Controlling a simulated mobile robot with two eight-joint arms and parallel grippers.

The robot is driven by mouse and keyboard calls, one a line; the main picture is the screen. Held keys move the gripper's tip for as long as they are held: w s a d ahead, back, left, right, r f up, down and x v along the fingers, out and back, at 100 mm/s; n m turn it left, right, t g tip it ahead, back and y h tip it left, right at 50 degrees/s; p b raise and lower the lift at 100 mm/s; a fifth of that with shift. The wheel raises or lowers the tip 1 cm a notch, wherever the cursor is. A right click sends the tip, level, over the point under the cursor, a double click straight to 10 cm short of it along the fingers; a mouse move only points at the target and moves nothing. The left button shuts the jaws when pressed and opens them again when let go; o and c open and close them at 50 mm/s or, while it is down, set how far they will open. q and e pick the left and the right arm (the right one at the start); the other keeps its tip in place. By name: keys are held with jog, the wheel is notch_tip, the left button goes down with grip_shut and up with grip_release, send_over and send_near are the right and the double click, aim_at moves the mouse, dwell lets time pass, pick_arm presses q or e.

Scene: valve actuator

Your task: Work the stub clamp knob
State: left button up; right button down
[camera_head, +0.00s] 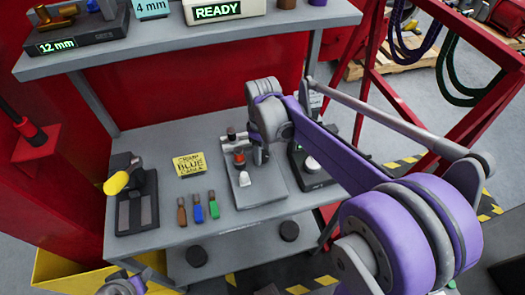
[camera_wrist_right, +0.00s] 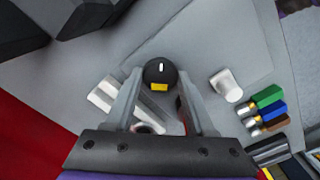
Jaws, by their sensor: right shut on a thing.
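A round black knob (camera_wrist_right: 160,70) with a white mark and a yellow patch lies between the fingertips in the right wrist view. My right gripper (camera_wrist_right: 159,84) is shut on this knob. In the head view my right gripper (camera_head: 258,153) reaches down over a grey plate (camera_head: 266,190) on the bench, and its wrist hides part of the fixture there. A red part (camera_head: 239,159) and a white cap (camera_head: 245,180) show left of the gripper. The white cap also shows right of the knob in the wrist view (camera_wrist_right: 226,85). Part of my left arm's end (camera_head: 122,286) shows at the bottom edge; its fingers are unclear.
Brown, blue and green handled pieces (camera_head: 198,208) lie left of the plate. A yellow note (camera_head: 188,164) lies behind them. A fixture with a yellow knob (camera_head: 116,183) stands at the left. A dark device (camera_head: 306,172) stands right of the plate. A shelf (camera_head: 165,42) overhangs the back.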

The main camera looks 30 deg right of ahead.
aim_at(263, 155)
jog(key=n, duration=0.3)
jog(key=shift+n, duration=2.3)
jog(key=shift+c, duration=1.2)
grip_release()
notch_tip(263, 155, up, 11)
jog(key=shift+p, duration=0.35)
jog(key=shift+f, duration=0.1)
